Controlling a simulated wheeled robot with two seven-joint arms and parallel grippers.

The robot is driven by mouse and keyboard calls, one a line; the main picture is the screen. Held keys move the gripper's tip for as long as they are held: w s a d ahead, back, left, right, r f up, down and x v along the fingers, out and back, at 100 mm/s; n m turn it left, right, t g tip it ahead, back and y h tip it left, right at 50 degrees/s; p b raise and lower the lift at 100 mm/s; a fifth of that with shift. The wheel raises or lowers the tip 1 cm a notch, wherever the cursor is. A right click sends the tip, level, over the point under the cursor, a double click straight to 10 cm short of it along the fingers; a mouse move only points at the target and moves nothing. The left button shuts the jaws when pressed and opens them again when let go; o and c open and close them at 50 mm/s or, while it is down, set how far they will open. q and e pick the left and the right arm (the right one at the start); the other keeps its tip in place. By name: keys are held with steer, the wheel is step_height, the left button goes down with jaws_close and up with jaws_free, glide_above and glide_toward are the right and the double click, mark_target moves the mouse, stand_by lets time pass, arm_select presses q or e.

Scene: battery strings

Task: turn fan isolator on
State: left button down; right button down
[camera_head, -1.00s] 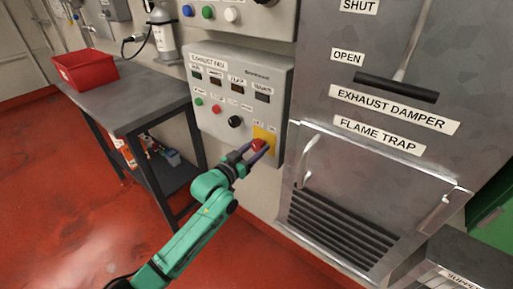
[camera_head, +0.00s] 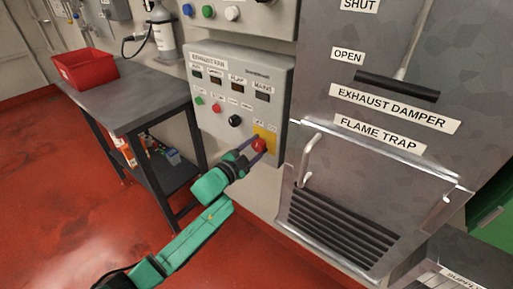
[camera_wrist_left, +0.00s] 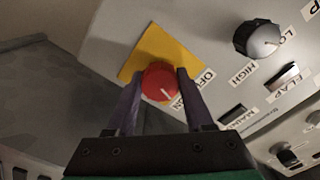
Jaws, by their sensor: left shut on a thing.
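The fan isolator is a red round knob (camera_head: 258,146) on a yellow plate (camera_head: 269,136) at the lower right corner of the exhaust fan panel (camera_head: 224,123). My left gripper (camera_head: 252,149) is shut on the knob, with one finger on each side. The left wrist view shows the red knob (camera_wrist_left: 160,82) between the two purple fingertips of the left gripper (camera_wrist_left: 160,84). A white mark on the knob slants to the lower right in that view, towards the ON label (camera_wrist_left: 177,102). The OFF label (camera_wrist_left: 205,77) is partly beside the right finger. My right gripper is not in view.
The exhaust damper and flame trap cabinet (camera_head: 320,85) stands close to the right, with a projecting handle (camera_head: 309,160). A dark table (camera_head: 135,98) with a red bin (camera_head: 86,68) stands to the left. The red floor (camera_head: 60,190) is open at lower left.

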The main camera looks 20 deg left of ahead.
arm_select(q)
steer(key=m+b, duration=0.1)
steer(key=m, duration=0.5)
steer(key=shift+m+b, duration=0.3)
stand_by(0.4)
steer(key=shift+c, duration=1.5)
jaws_free()
steer(key=shift+s+a, duration=0.1)
steer(key=v, duration=1.4)
steer(key=shift+s+b, duration=0.2)
steer(key=shift+b, duration=0.15)
steer(key=shift+f, duration=0.1)
